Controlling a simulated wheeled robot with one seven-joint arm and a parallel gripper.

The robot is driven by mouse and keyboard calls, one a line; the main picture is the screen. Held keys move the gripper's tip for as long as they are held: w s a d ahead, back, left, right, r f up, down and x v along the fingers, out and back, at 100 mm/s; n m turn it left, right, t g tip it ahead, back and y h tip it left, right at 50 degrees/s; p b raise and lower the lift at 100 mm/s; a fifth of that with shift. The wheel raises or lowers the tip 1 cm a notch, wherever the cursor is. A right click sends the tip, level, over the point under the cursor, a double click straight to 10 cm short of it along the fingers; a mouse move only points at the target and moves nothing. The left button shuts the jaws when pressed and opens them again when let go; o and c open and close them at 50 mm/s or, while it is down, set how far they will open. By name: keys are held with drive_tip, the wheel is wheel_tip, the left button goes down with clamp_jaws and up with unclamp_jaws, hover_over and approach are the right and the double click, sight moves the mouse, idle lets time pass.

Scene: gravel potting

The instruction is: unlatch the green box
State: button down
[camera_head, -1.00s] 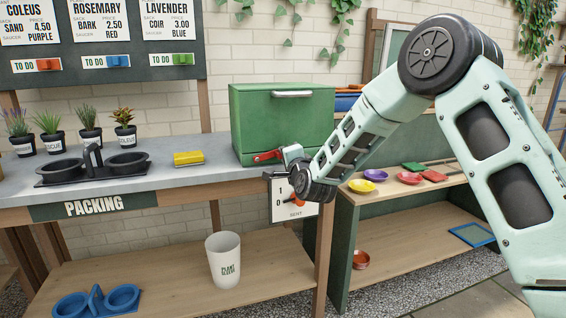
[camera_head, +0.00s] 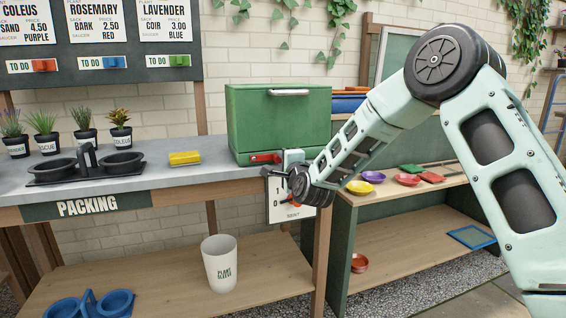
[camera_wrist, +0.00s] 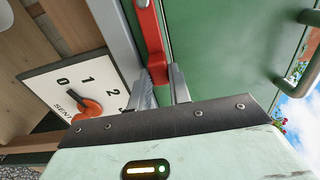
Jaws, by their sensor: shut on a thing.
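The green box (camera_head: 279,115) stands at the right end of the grey counter, with its front closed and a pale bar handle (camera_head: 289,92) near the top. A red latch lever (camera_head: 264,158) lies nearly level low on its front. In the wrist view the red lever (camera_wrist: 150,35) runs down between my two fingers. My gripper (camera_wrist: 160,88) is shut on the lever's lower end, close to the box front. In the head view my gripper (camera_head: 284,159) is at the lever's right end and partly hides it. Whether the latch is free cannot be told.
A dial card marked SENT (camera_wrist: 85,95) with an orange knob hangs just below my gripper. A yellow block (camera_head: 185,158) and a black pot tray (camera_head: 85,165) sit left on the counter. Coloured saucers (camera_head: 408,179) lie on the right shelf.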

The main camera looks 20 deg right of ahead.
drive_tip(key=c, duration=1.3)
unclamp_jaws()
drive_tip(key=shift+s, duration=0.1)
drive_tip(key=s+p, duration=0.1)
drive_tip(key=s, duration=1.6)
drive_tip(key=shift+s, duration=0.15)
drive_tip(key=shift+a+f, duration=0.1)
drive_tip(key=shift+a, duration=0.05)
